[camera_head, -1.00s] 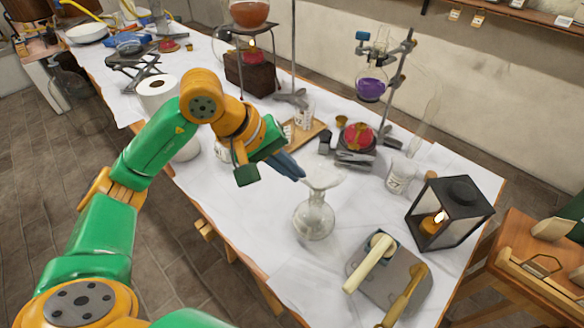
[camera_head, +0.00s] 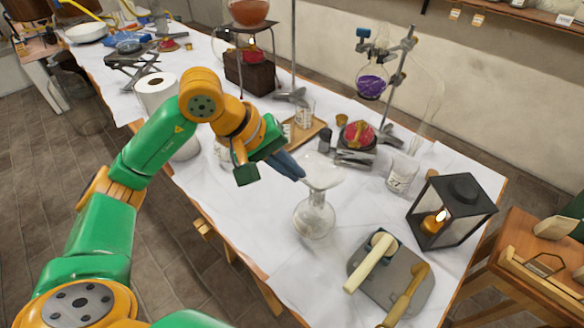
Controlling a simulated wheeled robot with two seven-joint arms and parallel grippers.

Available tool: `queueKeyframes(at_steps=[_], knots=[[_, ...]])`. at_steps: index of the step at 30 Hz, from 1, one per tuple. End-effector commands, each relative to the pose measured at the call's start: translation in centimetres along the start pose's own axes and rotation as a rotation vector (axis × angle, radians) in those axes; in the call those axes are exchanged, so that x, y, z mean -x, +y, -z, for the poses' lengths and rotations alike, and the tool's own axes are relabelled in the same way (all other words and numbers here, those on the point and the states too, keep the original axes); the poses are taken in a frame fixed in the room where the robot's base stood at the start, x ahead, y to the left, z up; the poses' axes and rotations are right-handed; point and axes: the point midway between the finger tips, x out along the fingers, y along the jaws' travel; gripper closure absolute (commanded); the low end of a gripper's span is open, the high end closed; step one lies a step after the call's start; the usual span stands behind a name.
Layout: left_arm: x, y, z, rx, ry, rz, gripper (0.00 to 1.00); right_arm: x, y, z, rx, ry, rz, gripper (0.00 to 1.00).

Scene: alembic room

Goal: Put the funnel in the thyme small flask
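The clear funnel (camera_head: 322,170) shows as a pale, wide cone directly over the neck of a round clear glass flask (camera_head: 314,218). The flask stands upright on the white-covered table, and I can read no thyme label on it. The funnel's narrow end lines up with the flask's neck in this view; I cannot tell how far its stem is inside. My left gripper (camera_head: 289,165) reaches in from the upper left. Its dark fingers lie close together with their tips at the funnel's left rim, and they appear shut on it. My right gripper is not in view.
A black lantern (camera_head: 452,212) with a lit candle stands to the right. A grey board (camera_head: 392,277) with a pale roller and a wooden-handled tool lies in front. A beaker (camera_head: 402,173) and a stand with a purple flask (camera_head: 371,84) are behind. Bare cloth lies left of the flask.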

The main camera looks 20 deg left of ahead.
Motion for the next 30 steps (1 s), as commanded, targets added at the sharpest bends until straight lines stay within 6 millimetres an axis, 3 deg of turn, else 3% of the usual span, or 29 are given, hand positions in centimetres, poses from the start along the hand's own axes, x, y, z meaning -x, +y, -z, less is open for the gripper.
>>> queueKeyframes(at_steps=[25, 29, 30], knots=[[-0.31, -0.20, 0.00, 0.000, 0.000, 0.000, 1.00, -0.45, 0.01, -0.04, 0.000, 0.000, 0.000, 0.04], [-0.30, -0.20, 0.00, 0.000, 0.000, 0.000, 0.63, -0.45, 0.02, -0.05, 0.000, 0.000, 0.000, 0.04], [-0.30, -0.20, 0.00, 0.000, 0.000, 0.000, 0.61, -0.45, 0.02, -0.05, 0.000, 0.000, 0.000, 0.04]])
